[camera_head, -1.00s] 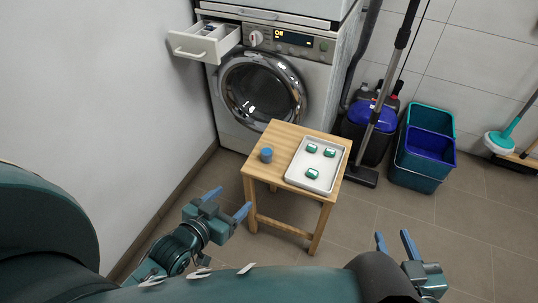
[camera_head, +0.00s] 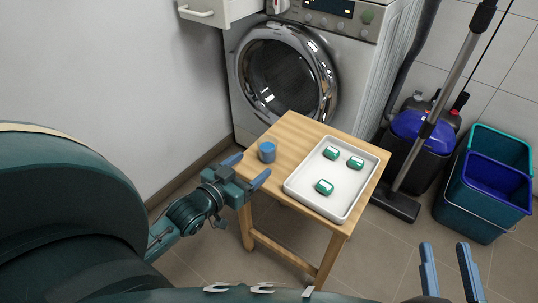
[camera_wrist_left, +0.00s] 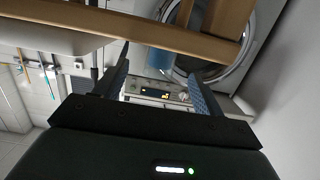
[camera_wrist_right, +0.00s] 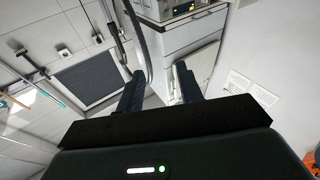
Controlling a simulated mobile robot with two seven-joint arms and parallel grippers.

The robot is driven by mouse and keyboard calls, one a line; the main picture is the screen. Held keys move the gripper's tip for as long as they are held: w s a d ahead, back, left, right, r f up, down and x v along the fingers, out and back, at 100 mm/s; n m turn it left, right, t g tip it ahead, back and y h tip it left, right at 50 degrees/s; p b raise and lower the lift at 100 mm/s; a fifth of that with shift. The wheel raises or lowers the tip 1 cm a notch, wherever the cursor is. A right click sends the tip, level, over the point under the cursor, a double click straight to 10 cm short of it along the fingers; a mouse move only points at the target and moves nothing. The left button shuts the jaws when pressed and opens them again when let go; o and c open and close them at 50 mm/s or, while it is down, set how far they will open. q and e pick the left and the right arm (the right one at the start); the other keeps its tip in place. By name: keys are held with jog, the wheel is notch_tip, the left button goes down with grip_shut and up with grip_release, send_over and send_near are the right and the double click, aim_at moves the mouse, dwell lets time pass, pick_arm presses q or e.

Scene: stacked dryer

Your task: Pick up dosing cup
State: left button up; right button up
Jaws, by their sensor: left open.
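The dosing cup is a small blue cup (camera_head: 267,152), upright near the left edge of the wooden stool (camera_head: 290,138). It also shows in the left wrist view as a blue shape (camera_wrist_left: 158,62) between the fingers but farther off, partly hidden by a wooden bar of the stool. My left gripper (camera_head: 248,169) is open and empty at the stool's left edge, just in front of the cup and apart from it. My right gripper (camera_head: 446,251) is open and empty at the lower right, away from the stool.
A white tray (camera_head: 346,204) with several green-and-white pods fills the stool's right side. The washing machine (camera_head: 365,75) stands behind, its drawer (camera_head: 205,10) pulled out. A vacuum cleaner (camera_head: 410,145) and buckets (camera_head: 485,190) stand right. A wall is left.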

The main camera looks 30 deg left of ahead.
aim_at(262, 156)
pick_arm(q)
jog(key=w, duration=0.3)
jog(key=shift+d+f+b, duration=0.1)
jog(key=shift+f+b, duration=0.2)
jog(key=shift+b, duration=0.05)
jog(key=shift+w+f, duration=0.1)
jog(key=shift+w, duration=0.15)
jog(key=w+b, duration=0.1)
jog(key=w, duration=0.1)
jog(key=w+b, duration=0.1)
jog(key=shift+w+f+b, duration=0.25)
jog(key=shift+f+b, duration=0.05)
jog(key=shift+b, duration=0.05)
jog(key=shift+w, duration=0.55)
pick_arm(e)
jog(key=r+y, duration=0.1)
jog(key=w+r+n+t+y, duration=0.1)
jog(key=r, duration=0.1)
jog(key=shift+n+y, duration=0.3)
pick_arm(q)
jog(key=shift+c, duration=0.4)
jog(key=c, duration=1)
pick_arm(e)
jog(key=shift+f, duration=0.1)
pick_arm(q)
jog(key=shift+r, duration=0.1)
